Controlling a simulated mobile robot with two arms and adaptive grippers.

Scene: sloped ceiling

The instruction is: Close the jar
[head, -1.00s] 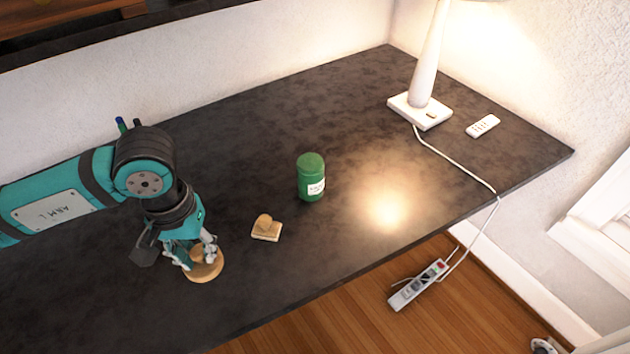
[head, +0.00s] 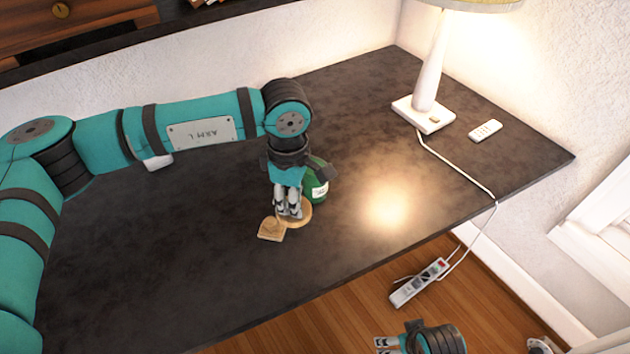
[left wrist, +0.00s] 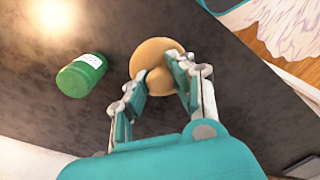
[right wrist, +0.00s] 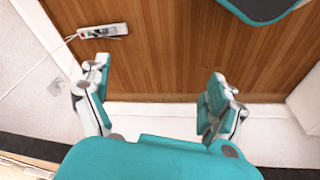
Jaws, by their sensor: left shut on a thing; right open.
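My right gripper (right wrist: 155,95) is open and empty, over the floor off the table's front edge.
A white lamp (head: 428,85) and a remote (head: 485,130) are at the far right. A power strip (head: 418,282) is beyond the table's edge. The table's right-middle is clear.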

